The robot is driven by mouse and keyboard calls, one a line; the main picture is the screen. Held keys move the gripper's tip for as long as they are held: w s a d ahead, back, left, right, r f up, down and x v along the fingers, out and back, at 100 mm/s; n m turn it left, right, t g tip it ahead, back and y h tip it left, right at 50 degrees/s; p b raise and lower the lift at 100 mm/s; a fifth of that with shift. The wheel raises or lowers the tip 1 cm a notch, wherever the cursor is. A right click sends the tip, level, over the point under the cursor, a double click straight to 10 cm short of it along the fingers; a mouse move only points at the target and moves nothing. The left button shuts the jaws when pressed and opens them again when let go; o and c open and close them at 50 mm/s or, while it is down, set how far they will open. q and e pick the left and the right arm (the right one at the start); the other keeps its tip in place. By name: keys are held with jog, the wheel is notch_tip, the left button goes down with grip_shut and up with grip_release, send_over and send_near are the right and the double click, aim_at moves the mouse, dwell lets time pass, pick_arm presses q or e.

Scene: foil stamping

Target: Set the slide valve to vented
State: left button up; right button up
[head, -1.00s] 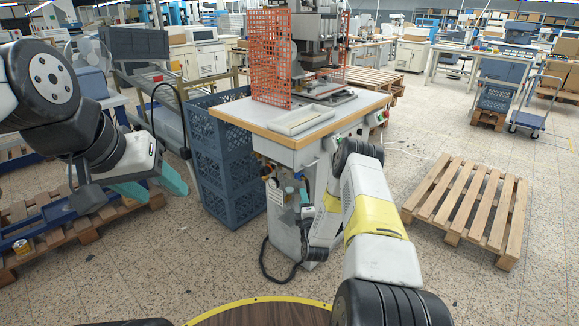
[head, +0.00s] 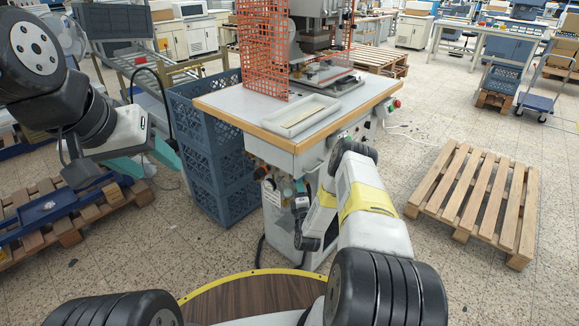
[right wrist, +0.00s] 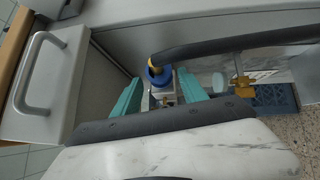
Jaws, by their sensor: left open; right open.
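In the right wrist view, a small fitting with a blue ring (right wrist: 158,76), a yellow tip and a pale metal body stands at the press stand's front; it looks like the slide valve. My right gripper (right wrist: 160,86) is open, with one teal finger on each side of this fitting; I cannot tell whether they touch it. Its slide position is unclear. In the head view my right gripper (head: 294,190) is at the stand's front, below the table top, and the valve is hardly visible there. My left gripper (head: 145,165) is open and empty at the left, away from the press.
A dark hose (right wrist: 230,44) passes close by the fitting, with a brass fitting (right wrist: 243,86) at its right. A grey drawer with a handle (right wrist: 38,72) is at the left. Stacked blue crates (head: 212,150) stand left of the press table (head: 235,105); a pallet (head: 475,195) lies right.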

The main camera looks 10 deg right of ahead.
jog(key=shift+w+d+r, duration=0.15)
jog(key=shift+w, duration=1)
jog(key=shift+w+d+r, duration=0.1)
jog(key=shift+w, duration=1)
grip_shut()
